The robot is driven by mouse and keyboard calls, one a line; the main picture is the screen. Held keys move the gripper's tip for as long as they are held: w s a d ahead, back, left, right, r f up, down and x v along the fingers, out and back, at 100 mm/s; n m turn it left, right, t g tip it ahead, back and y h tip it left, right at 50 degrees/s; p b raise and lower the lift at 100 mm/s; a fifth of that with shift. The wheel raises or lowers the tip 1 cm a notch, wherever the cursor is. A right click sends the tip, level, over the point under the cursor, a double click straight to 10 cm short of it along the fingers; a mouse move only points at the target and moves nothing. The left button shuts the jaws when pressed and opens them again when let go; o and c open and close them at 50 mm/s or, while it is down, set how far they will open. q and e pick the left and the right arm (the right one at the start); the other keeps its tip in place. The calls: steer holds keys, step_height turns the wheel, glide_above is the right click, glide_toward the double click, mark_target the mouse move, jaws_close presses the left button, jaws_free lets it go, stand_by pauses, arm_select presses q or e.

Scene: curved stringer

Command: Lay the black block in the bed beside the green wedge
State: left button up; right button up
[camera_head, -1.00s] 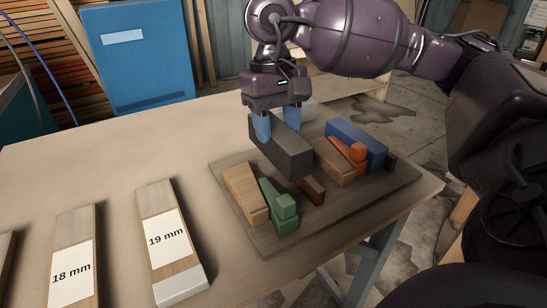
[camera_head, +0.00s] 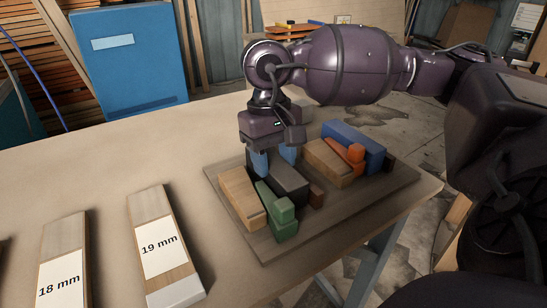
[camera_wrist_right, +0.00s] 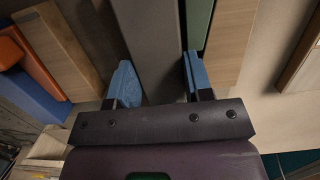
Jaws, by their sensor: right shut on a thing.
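The black block (camera_head: 289,184) lies low on the brown board, beside the green wedge (camera_head: 277,212), which is on its left in the head view. My right gripper (camera_head: 273,160) is shut on the block's far end, its blue fingers on either side. In the right wrist view the block (camera_wrist_right: 152,45) runs between the fingers (camera_wrist_right: 158,84), with the green wedge (camera_wrist_right: 198,22) close along its right side. Whether the block's underside fully rests in the bed is hidden. My left gripper is not in view.
The board (camera_head: 350,205) also holds a wooden block (camera_head: 241,197) left of the wedge, another wooden block (camera_head: 328,162), an orange wedge (camera_head: 354,154), a blue block (camera_head: 352,142) and a small brown block (camera_head: 316,194). Labelled boards, including the 19 mm one (camera_head: 160,245), lie to the left.

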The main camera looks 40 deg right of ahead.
mark_target(269, 157)
steer(key=o, duration=1.1)
steer(key=shift+f, duration=0.1)
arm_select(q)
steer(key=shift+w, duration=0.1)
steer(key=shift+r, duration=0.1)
arm_select(e)
steer(key=shift+r, duration=0.25)
arm_select(q)
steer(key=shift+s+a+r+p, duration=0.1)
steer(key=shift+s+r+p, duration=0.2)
steer(key=shift+p, duration=0.6)
arm_select(e)
steer(key=shift+w+d+r, duration=0.1)
steer(key=shift+w+r, duration=0.2)
steer(key=shift+r, duration=1.65)
steer(key=shift+w+d+r, duration=0.1)
steer(key=shift+w+r, duration=0.2)
steer(key=shift+r, duration=1.65)
steer(key=shift+w+r, duration=0.3)
steer(key=shift+r, duration=1.65)
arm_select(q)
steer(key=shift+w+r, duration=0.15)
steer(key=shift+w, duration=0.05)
